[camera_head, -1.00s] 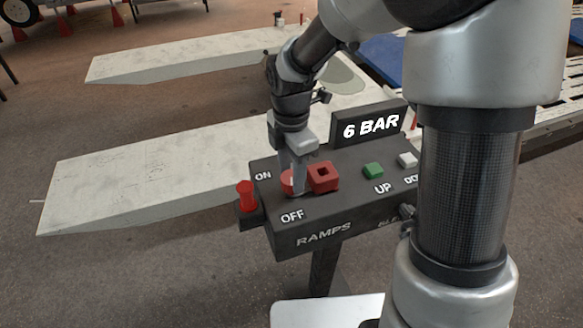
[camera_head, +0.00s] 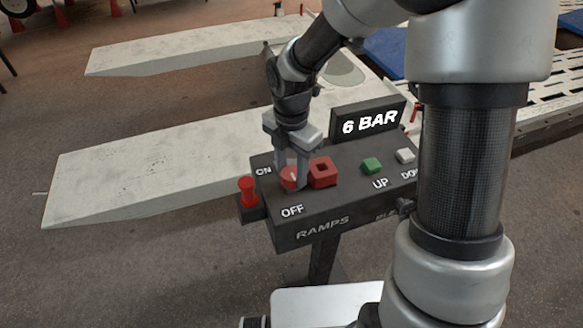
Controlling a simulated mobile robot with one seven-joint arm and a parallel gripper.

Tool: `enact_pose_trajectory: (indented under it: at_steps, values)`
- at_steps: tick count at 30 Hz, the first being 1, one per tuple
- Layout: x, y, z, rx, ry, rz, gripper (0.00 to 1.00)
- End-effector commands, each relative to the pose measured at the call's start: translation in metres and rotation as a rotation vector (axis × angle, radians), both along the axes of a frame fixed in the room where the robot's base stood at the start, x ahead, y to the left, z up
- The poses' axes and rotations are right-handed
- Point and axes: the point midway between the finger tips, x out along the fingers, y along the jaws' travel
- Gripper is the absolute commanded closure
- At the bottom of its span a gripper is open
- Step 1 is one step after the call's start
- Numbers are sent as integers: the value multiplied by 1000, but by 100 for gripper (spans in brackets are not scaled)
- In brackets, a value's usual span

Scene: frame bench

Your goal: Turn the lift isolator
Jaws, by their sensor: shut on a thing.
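The lift isolator is a red round knob (camera_head: 289,179) on the sloped top of the dark control box (camera_head: 345,205), between the white ON and OFF labels. My gripper (camera_head: 293,183) points down over it, with its fingers shut on the knob. The fingers cover part of the knob, so its exact angle is hard to tell. A red square block with a hole (camera_head: 323,173) sits just right of the fingers.
A red plunger-shaped part (camera_head: 247,192) stands at the box's left end. A green button (camera_head: 372,165) and a white button (camera_head: 405,156) lie to the right, below the 6 BAR sign (camera_head: 368,122). Pale ramps (camera_head: 150,180) lie behind. My arm hides the box's right end.

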Motion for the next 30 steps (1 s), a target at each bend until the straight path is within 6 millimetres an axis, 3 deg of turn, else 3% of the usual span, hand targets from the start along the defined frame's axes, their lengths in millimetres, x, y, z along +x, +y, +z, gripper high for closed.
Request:
enact_pose_trajectory:
  at_steps: [2, 3, 4, 13, 17, 23, 30]
  values:
    - [1, 1, 1, 0, -4, 7, 100]
    - [1, 1, 1, 0, -4, 7, 58]
    - [1, 1, 1, 0, -4, 7, 53]
    - [0, 0, 1, -1, -2, 3, 52]
    - [1, 0, 10, 0, -4, 3, 52]
    - [2, 0, 48, -1, -8, 1, 52]
    - [2, 0, 108, 0, -7, 3, 52]
